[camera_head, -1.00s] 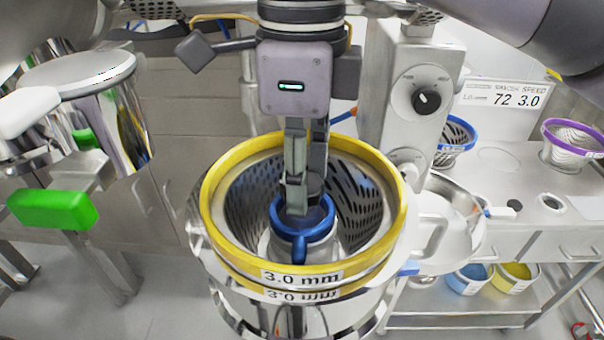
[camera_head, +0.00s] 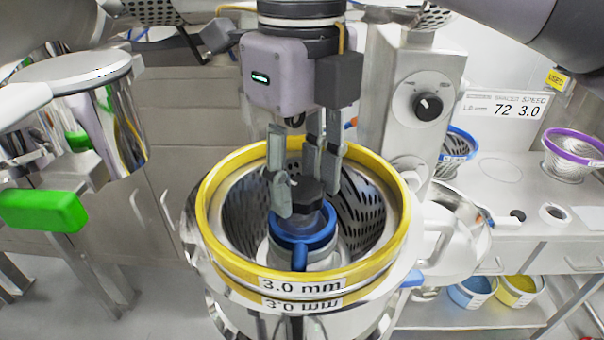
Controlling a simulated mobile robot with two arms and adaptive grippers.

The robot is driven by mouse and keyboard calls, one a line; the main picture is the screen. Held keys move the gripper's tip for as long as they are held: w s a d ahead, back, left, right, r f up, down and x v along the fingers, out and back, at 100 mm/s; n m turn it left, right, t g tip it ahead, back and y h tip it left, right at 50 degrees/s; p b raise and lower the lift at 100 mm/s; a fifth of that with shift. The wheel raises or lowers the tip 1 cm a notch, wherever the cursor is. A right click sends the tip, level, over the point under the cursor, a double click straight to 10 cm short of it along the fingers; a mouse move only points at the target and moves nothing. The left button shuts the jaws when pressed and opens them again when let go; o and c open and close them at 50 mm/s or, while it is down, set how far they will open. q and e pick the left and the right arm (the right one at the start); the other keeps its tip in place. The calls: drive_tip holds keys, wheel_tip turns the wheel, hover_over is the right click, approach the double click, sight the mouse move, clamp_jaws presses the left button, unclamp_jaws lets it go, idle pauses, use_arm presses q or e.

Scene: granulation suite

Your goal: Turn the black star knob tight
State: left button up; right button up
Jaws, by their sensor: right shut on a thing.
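The black star knob (camera_head: 307,193) sits at the centre of the yellow-rimmed 3.0 mm screen basket (camera_head: 212,205), above a blue ring (camera_head: 303,237) on a pale hub. My right gripper (camera_head: 306,188) points down into the basket from above. Its fingers are shut around the knob and hide parts of it. I cannot tell from the picture how tight the knob is. My left gripper is not in view.
The basket's perforated wall surrounds the fingers. A grey column with a black dial (camera_head: 427,106) stands close at the right. A green handle (camera_head: 42,210) and steel vessel are at the left. A purple-rimmed basket (camera_head: 577,143) stands on the right bench.

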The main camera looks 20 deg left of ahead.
sight(302, 187)
drive_tip(key=shift+r, duration=0.1)
drive_tip(key=o, duration=1.2)
drive_tip(key=shift+c, duration=0.2)
wheel_tip(302, 187, up, 12)
idle(0.4)
